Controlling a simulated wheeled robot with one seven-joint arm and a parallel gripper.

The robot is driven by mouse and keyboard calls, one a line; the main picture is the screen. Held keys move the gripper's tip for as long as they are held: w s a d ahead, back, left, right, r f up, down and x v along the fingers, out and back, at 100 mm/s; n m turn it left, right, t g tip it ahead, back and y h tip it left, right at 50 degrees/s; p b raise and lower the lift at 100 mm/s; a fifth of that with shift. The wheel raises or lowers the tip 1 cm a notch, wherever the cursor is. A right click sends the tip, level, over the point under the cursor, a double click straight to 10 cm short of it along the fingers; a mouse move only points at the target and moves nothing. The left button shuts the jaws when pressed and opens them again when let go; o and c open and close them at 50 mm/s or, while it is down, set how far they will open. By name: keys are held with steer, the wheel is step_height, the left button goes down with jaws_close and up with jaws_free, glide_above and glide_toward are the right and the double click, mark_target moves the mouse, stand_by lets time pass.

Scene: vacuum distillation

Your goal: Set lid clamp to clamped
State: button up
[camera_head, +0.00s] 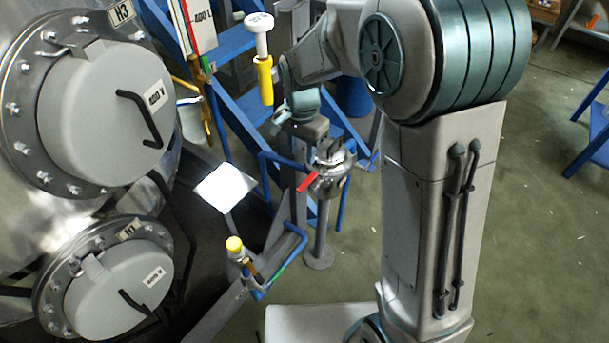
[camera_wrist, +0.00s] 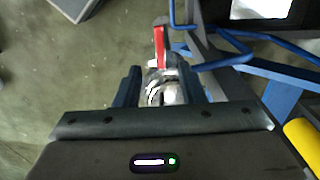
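The lid clamp is a small metal fitting (camera_head: 328,162) with a red lever (camera_head: 307,182), on top of a thin grey post. In the head view the lever points down and to the left. My gripper (camera_head: 318,150) is at the fitting, with its fingers partly hidden against the metal. In the wrist view my gripper (camera_wrist: 168,84) has its dark fingers spread on either side of the shiny metal body (camera_wrist: 168,92). The red lever (camera_wrist: 160,46) stands out beyond the fingertips. Whether a finger touches the metal cannot be told.
A blue frame (camera_head: 290,245) with rails stands close to the fitting. A yellow-handled part (camera_head: 264,82) hangs near my wrist. Large steel vessels with grey round covers (camera_head: 105,110) are at left. A white panel (camera_head: 222,188) stands between. Open floor (camera_head: 540,230) lies at right.

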mark_target(303, 185)
step_height(303, 185, down, 12)
steer(key=shift+d+r+b, duration=0.15)
steer(key=shift+r+b, duration=0.05)
steer(key=shift+b, duration=0.2)
jaws_close()
steer(key=shift+d, duration=0.1)
